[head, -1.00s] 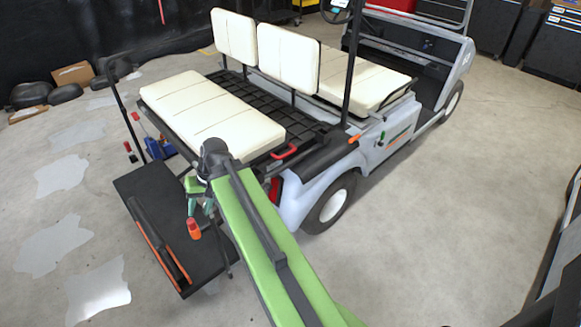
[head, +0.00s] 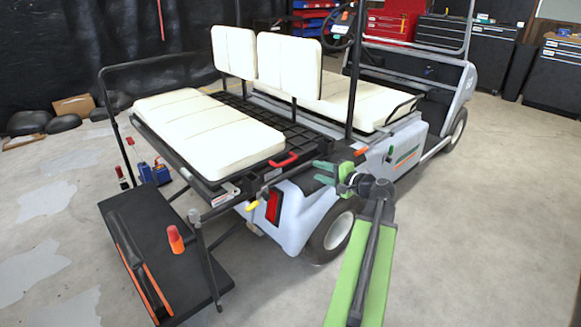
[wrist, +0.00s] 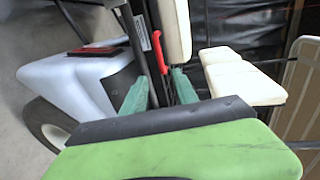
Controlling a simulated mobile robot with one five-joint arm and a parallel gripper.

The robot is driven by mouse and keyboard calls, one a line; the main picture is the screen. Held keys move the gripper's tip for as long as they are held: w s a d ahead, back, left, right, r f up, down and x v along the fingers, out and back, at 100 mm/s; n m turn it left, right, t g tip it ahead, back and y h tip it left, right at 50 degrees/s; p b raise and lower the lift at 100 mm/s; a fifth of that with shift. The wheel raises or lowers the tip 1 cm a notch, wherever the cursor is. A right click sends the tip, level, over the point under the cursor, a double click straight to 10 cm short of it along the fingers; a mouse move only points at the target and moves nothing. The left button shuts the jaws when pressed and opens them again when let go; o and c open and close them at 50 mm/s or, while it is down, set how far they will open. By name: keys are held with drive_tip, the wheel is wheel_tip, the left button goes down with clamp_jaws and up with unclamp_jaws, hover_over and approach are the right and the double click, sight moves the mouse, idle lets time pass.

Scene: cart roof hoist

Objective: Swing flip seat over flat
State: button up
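The flip seat is a cream cushion (head: 205,135) on a black frame at the rear of the cart, lying with its pad up. A red handle (head: 284,160) sits at its near right edge. My gripper (head: 318,172) is open and empty, to the right of the red handle and apart from it, above the rear wheel. In the wrist view the two green fingers (wrist: 160,92) stand apart. The red handle (wrist: 160,52) shows just beyond them, beside a cream cushion (wrist: 177,30).
Two upright backrests (head: 290,65) stand behind the flip seat. A black roof post (head: 352,70) rises right of the backrests. The floor on the right (head: 480,230) is open.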

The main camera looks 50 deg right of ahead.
drive_tip(key=b+x, duration=0.3)
drive_tip(key=x, duration=1.2)
drive_tip(key=shift+w+f, duration=0.1)
drive_tip(key=shift+w, duration=0.05)
clamp_jaws()
idle(0.5)
